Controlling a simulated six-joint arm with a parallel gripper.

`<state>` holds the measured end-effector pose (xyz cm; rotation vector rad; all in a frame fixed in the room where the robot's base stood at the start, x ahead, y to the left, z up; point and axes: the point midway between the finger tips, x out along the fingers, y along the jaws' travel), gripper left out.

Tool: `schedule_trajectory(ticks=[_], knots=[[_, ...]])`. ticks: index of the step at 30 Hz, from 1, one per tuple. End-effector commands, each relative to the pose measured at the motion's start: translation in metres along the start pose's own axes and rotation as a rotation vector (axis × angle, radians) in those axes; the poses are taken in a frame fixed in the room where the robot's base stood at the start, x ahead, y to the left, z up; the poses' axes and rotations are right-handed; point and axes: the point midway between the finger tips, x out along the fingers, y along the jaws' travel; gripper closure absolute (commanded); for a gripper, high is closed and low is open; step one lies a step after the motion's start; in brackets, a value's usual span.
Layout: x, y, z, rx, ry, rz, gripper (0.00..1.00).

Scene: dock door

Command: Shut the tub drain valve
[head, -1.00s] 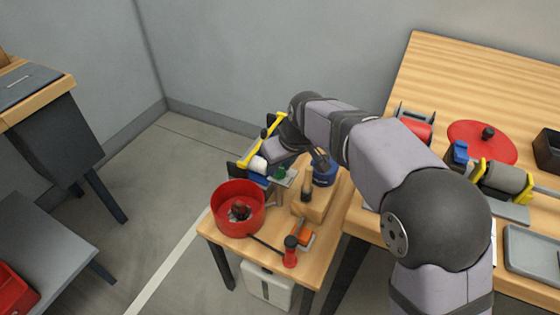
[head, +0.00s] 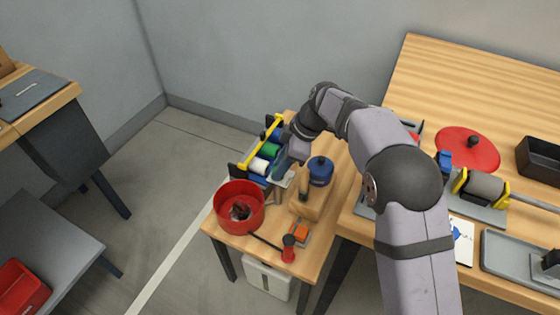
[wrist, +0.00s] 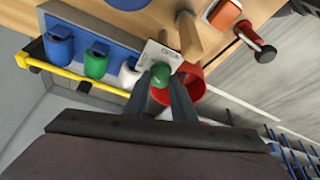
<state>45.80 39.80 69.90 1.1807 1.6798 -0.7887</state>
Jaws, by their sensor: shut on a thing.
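A red round tub (head: 222,211) stands on the small wooden table, with dark items inside. Part of it shows behind my fingers in the wrist view (wrist: 190,82). A green knob (wrist: 160,76) sits between my two fingers beside a pale plate with a printed label (wrist: 157,54). My gripper (wrist: 163,92) is shut on this green knob. In the head view my gripper (head: 285,170) is low over the table, behind the tub and beside the spool rack, and hides the knob there. I cannot tell from these views which way any valve is turned.
A rack with blue, green and white spools (head: 262,158) and a yellow bar stands behind the tub. A blue pot-like thing (head: 320,171) is close on the right. A red-headed tool (head: 288,248) and an orange block (head: 301,232) lie in front.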

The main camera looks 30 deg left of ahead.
Motion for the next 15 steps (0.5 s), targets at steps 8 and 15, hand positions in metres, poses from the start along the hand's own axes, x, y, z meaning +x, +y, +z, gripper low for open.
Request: schedule_trajectory(ticks=[8,15], knots=[[-0.0036,0.0025,-0.0024,-0.220,0.000,-0.091,0.99],[-0.0023,0.0032,-0.0020,-0.351,-0.001,-0.144,0.99]])
